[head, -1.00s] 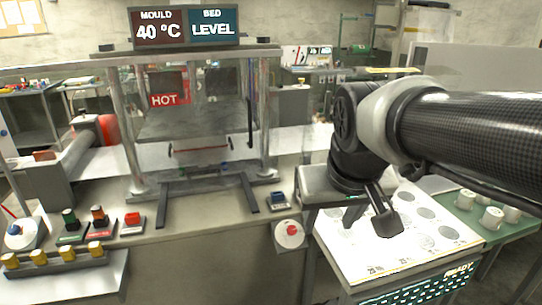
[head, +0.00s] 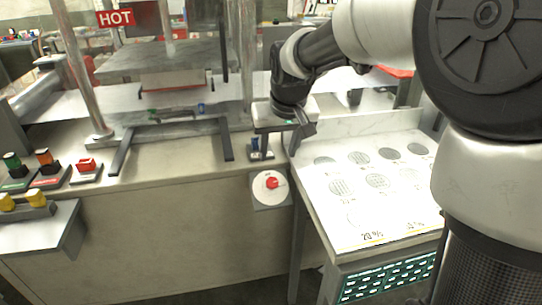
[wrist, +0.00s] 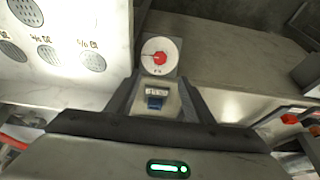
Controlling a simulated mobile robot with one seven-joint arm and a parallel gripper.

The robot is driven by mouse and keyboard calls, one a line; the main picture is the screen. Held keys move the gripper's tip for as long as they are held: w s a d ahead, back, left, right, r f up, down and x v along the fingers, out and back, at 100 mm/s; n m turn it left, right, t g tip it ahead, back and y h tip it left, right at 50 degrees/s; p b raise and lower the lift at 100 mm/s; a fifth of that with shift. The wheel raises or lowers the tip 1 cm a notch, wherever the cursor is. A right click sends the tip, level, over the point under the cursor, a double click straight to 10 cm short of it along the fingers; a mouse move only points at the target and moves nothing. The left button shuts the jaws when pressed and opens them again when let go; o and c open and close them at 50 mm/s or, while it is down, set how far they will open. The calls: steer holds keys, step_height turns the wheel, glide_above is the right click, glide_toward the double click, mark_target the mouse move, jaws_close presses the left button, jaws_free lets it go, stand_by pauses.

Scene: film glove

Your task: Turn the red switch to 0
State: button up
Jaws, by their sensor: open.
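The red switch (head: 271,183) is a red knob on a round white dial, on the front face of the grey bench. In the wrist view the red knob (wrist: 160,58) shows just beyond the fingertips, with small marks at the dial's edge too small to read surely. My gripper (head: 281,146) is open and empty, above the dial and apart from it. In the wrist view its two dark fingers (wrist: 154,82) stand apart on either side of a small blue switch (wrist: 155,103).
The blue switch (head: 260,150) sits on the bench edge close beside my gripper. A white panel with round grilles (head: 376,181) lies to the right. Green, orange and red controls (head: 87,165) stand at left. A press frame (head: 170,130) rises behind. The space before the dial is clear.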

mark_target(272, 181)
steer(key=b+x, duration=0.3)
steer(key=x, duration=1.2)
steer(key=shift+s+f, duration=0.1)
steer(key=shift+c, duration=0.5)
steer(key=c, duration=1)
steer(key=shift+o, duration=0.3)
